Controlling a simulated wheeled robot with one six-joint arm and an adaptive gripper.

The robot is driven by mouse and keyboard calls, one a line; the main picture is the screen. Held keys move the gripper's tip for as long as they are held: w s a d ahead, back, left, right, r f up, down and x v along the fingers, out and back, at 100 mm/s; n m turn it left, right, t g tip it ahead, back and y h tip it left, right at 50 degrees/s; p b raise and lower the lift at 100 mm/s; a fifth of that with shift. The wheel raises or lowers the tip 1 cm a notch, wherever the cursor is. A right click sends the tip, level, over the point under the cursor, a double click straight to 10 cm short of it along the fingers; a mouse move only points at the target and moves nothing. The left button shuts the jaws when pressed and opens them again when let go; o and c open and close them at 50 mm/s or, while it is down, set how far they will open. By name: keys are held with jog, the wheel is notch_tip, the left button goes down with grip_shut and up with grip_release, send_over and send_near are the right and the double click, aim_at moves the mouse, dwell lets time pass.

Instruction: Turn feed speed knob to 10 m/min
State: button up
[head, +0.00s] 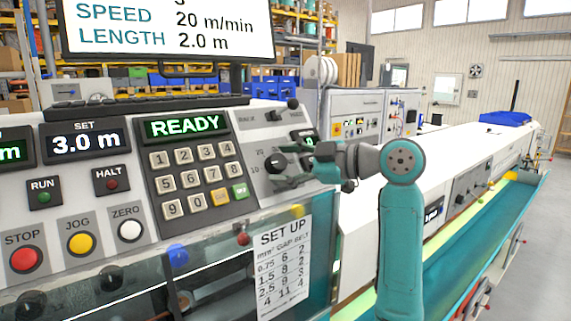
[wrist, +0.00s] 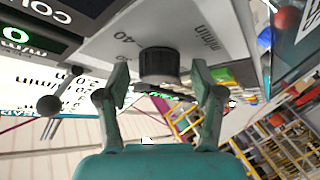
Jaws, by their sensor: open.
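The feed speed knob (head: 275,163) is a dark round knob on the sloping panel right of the keypad, with scale numbers 20 and 10 on its left in the head view. In the wrist view the knob (wrist: 159,66) stands between my two fingertips, with "40" and "m/min" printed near it. My gripper (head: 304,165) is open in front of the knob, one finger on each side, with gaps visible in the wrist view. The knob's pointer is not clear. The screen (head: 165,28) reads SPEED 20 m/min, LENGTH 2.0 m.
STOP, JOG and ZERO buttons (head: 81,243) are lower left. A set-up sheet (head: 283,262) hangs below. In the wrist view a ball-ended lever (wrist: 48,105) is near the left finger.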

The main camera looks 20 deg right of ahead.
jog(key=v, duration=1.2)
jog(key=shift+f, duration=0.1)
